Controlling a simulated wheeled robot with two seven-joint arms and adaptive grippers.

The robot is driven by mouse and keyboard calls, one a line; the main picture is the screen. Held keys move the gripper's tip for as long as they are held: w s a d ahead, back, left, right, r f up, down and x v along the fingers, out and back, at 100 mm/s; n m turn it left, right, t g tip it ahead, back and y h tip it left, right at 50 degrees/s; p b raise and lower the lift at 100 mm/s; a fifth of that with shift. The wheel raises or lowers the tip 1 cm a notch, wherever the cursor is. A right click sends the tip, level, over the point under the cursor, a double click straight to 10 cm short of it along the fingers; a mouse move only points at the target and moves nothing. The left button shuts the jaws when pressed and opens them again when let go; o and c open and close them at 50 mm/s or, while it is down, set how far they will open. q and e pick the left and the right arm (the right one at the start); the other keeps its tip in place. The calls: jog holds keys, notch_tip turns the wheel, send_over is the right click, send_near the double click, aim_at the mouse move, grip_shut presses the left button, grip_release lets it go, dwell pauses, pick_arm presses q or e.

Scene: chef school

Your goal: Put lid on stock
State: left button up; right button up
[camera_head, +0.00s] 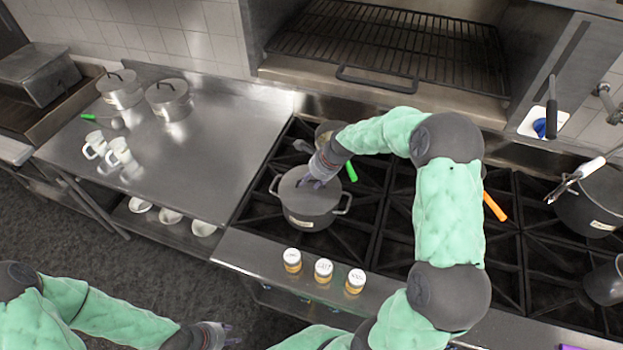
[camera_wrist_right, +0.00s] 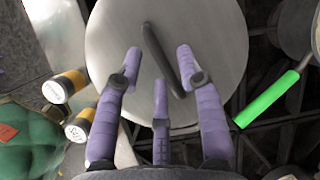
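A grey steel pot (camera_head: 308,219) with a label stands on the left part of the stove. Its flat round lid (camera_head: 290,186) sits on top, apparently level, and fills much of the right wrist view (camera_wrist_right: 210,30) with its dark bar handle (camera_wrist_right: 158,55). My right gripper (camera_head: 317,182) is over the lid. In the right wrist view its purple fingers (camera_wrist_right: 158,68) are spread apart near the handle, not closed on it. My left gripper (camera_head: 232,335) is low in the head view, away from the stove, its fingers apart and empty.
Three spice jars (camera_head: 323,270) stand on the front ledge. A green-handled utensil (camera_head: 350,172) lies behind the pot. Two lidded pots (camera_head: 168,98) and white mugs (camera_head: 118,152) are on the left steel table (camera_head: 215,130). A large pot (camera_head: 592,205) stands at the right.

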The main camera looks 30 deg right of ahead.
dwell(0.3)
jog(key=v, duration=1.2)
jog(key=shift+f, duration=0.1)
